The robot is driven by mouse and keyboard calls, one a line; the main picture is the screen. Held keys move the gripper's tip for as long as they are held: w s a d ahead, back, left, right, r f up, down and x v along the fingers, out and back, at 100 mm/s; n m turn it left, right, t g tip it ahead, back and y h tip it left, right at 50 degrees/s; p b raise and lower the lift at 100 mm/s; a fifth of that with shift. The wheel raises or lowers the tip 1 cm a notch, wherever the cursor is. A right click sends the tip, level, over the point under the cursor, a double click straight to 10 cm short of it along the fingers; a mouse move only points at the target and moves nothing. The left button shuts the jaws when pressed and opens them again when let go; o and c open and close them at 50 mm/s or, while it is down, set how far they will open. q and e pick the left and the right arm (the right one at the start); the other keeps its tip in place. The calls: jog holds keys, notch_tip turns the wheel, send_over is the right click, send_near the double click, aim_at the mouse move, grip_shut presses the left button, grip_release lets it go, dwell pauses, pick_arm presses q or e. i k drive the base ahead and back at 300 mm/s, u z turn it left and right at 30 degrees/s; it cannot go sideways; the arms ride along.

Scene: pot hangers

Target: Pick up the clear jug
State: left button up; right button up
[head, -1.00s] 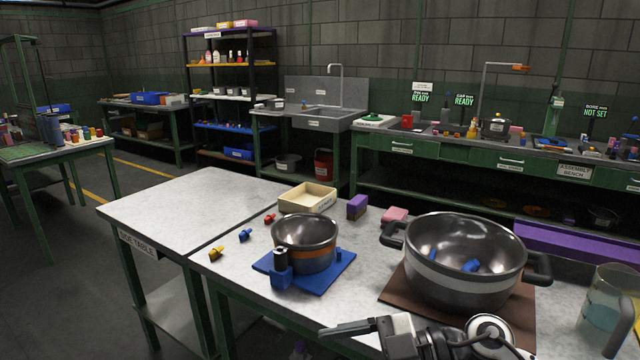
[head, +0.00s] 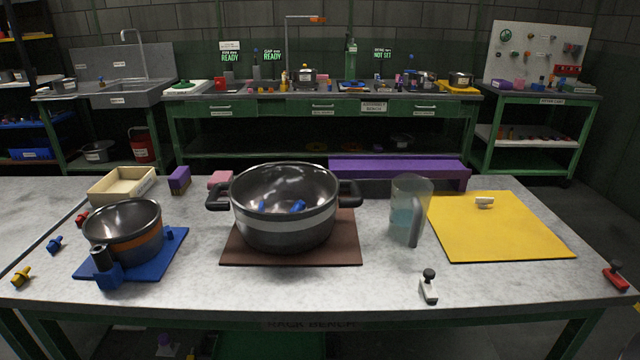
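The clear jug (head: 408,206) stands upright on the grey table, right of the large dark pot (head: 285,212). It is see-through, with bluish liquid or tint in its lower part and a grey handle facing the front right. It stands between the pot's brown mat and the yellow mat, close to the yellow mat's left edge. Neither of my grippers is in the head view.
The large pot on its brown mat (head: 245,253) holds blue pieces. A small pot (head: 124,230) sits on a blue mat (head: 170,250). A yellow mat (head: 500,230) lies right.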

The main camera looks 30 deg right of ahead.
aim_at(411, 194)
jog(key=z, duration=1.55)
